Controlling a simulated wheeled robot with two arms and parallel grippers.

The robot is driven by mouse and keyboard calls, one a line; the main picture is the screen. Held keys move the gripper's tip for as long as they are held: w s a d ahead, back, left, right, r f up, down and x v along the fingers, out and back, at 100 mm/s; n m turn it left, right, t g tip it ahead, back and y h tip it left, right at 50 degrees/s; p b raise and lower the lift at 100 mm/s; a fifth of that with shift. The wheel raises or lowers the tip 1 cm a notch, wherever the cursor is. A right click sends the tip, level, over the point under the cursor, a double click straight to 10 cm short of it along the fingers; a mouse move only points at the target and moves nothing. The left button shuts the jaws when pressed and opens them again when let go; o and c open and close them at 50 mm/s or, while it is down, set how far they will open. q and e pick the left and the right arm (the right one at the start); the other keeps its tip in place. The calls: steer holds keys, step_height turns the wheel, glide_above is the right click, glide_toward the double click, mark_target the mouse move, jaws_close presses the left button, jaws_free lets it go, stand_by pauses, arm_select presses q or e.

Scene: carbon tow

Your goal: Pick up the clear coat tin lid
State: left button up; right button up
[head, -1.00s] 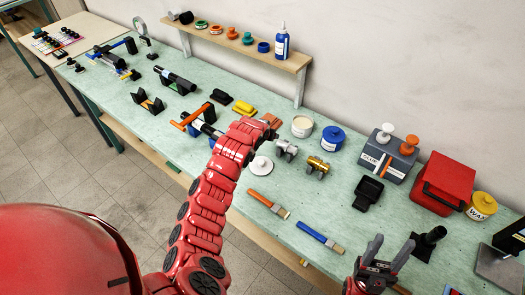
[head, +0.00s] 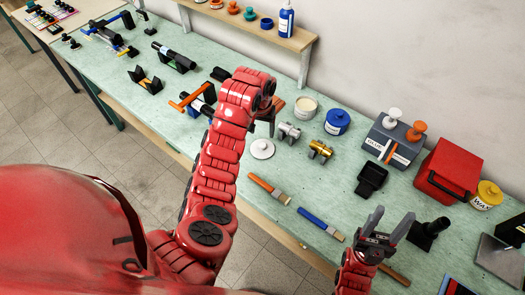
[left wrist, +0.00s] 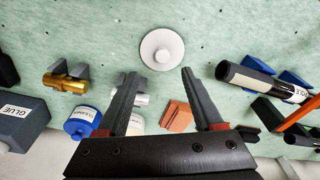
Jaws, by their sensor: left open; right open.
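The white round lid with a small knob (head: 262,149) lies flat on the green bench, just right of my left arm in the head view. In the left wrist view the lid (left wrist: 162,48) lies beyond the fingertips, roughly centred between them and apart from them. An open tin with cream contents (head: 303,108) stands behind the lid. My right gripper (head: 392,217) is open and empty over the front of the bench.
Silver (head: 289,131) and gold (head: 320,150) fittings stand right of the lid. A blue tin (head: 337,122) stands behind them. Two brushes, orange-handled (head: 268,188) and blue-handled (head: 320,224), lie in front. A brown block (left wrist: 178,117) is near the left gripper. Bare bench surrounds the lid.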

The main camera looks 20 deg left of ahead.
arm_select(q)
steer(key=b, duration=0.2)
glide_above(263, 145)
steer(key=s, duration=0.2)
steer(key=f, duration=0.4)
steer(key=shift+w+d+f, duration=0.1)
steer(key=shift+w+d, duration=0.05)
steer(key=shift+w, duration=0.05)
steer(key=shift+f, duration=0.35)
steer(key=shift+w+f+p, duration=0.35)
steer(key=shift+f+p, duration=0.4)
steer(key=shift+p, duration=0.45)
steer(key=shift+w+a+f+p, duration=0.15)
steer(key=shift+f+p, duration=0.2)
steer(key=shift+f, duration=0.3)
steer(key=shift+w+a+f+p, duration=0.15)
steer(key=shift+f+p, duration=0.15)
steer(key=shift+f, duration=0.9)
jaws_close()
